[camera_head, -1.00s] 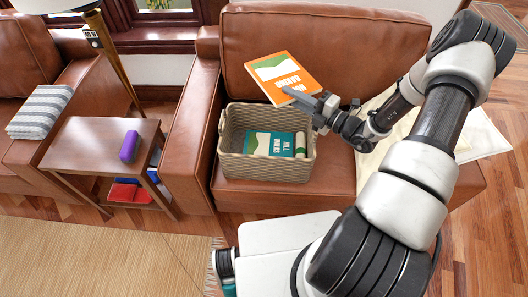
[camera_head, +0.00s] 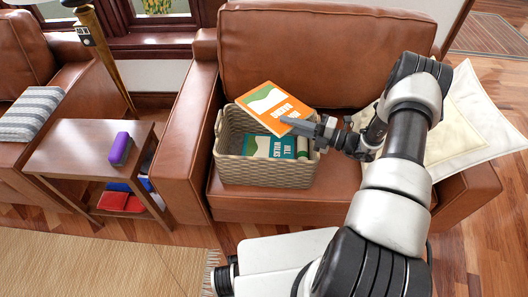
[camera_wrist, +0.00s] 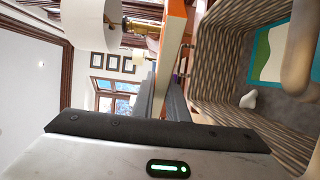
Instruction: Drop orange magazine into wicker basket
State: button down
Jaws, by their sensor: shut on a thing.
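The orange magazine (camera_head: 274,108), with a white and green cover picture, is held by its right corner in my gripper (camera_head: 300,125). It is tilted over the back part of the wicker basket (camera_head: 262,172), above the rim. In the wrist view the magazine (camera_wrist: 172,45) shows edge-on between my fingers (camera_wrist: 162,92), beside the basket's woven wall (camera_wrist: 215,60). The basket stands on the brown leather armchair. The magazine hides part of the basket's back rim.
A small wooden side table (camera_head: 85,150) with a purple case (camera_head: 121,148) stands left of the armchair (camera_head: 185,150). Red and blue items sit on its lower shelf. A cream cushion (camera_head: 470,120) lies to the right, behind my arm.

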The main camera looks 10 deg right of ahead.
jog(key=shift+f, duration=0.1)
jog(key=c, duration=1.7)
grip_release()
jog(key=shift+o, duration=0.2)
jog(key=v, duration=1.7)
jog(key=shift+d+p, duration=0.25)
jog(key=shift+p, duration=0.05)
